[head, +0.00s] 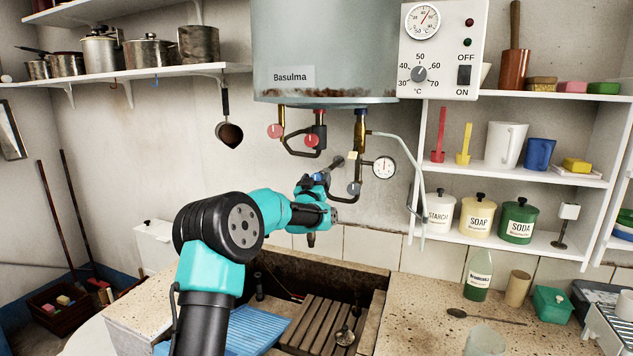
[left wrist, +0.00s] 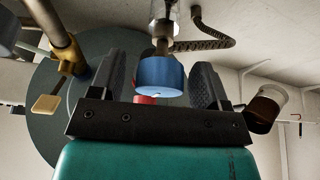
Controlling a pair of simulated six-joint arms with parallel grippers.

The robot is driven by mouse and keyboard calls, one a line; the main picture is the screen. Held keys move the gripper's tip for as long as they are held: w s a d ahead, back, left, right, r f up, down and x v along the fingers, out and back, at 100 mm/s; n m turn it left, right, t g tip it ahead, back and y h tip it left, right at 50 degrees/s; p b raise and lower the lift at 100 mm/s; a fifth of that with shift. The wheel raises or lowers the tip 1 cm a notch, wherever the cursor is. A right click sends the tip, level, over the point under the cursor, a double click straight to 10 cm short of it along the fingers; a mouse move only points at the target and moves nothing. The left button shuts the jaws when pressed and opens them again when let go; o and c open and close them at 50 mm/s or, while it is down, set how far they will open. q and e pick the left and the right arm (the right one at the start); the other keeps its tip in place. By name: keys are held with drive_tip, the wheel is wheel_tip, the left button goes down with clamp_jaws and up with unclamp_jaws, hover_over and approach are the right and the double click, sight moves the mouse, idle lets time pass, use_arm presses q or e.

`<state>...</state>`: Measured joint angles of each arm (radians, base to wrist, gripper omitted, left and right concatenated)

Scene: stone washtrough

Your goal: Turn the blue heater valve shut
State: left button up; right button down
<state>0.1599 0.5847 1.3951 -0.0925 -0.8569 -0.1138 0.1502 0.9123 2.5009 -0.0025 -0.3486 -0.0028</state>
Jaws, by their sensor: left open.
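The blue heater valve (left wrist: 160,76) is a round knob on a metal stem in the left wrist view. It sits between the two open fingers of my left gripper (left wrist: 162,82), with a visible gap on each side. In the head view my left gripper (head: 318,186) is below the water heater (head: 325,50), at its pipework. A bit of the blue valve (head: 318,177) shows there, mostly hidden by the gripper. My right gripper is in neither view.
The stone trough (head: 372,300) lies below, and a shelf (head: 480,168) with jars stands right.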

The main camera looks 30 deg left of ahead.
use_arm(q)
drive_tip(key=shift+c, duration=0.4)
drive_tip(key=c, duration=0.9)
drive_tip(key=shift+o, duration=0.2)
